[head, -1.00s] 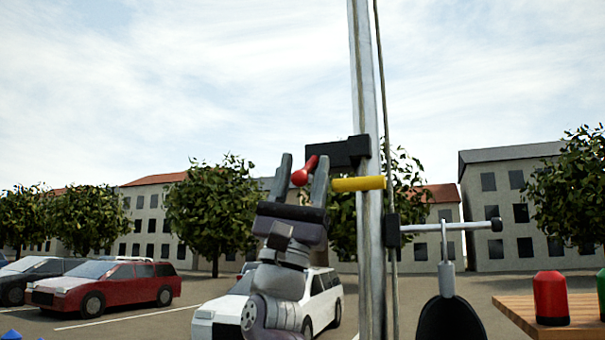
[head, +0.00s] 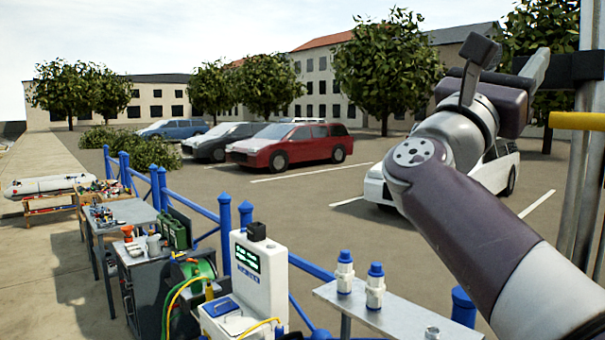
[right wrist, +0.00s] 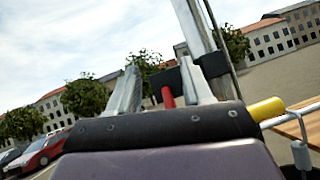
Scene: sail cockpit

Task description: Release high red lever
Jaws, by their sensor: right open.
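The high red lever (right wrist: 167,97) shows in the right wrist view as a short red bar below a black bracket (right wrist: 172,82) on the metal mast (right wrist: 193,30). My right gripper (right wrist: 162,82) is open, with one finger on each side of the lever in that view. I cannot tell whether either finger touches it. In the head view my right gripper (head: 508,60) is raised beside the black bracket (head: 575,70) at the right edge. The red lever cannot be made out there. My left gripper is not in view.
A yellow handle (head: 578,121) sticks out below the bracket; it also shows in the right wrist view (right wrist: 268,110). A grey shelf with two white, blue-capped bottles (head: 375,285) lies below my right arm. A white device (head: 258,275), cluttered benches and a blue railing (head: 225,235) stand left.

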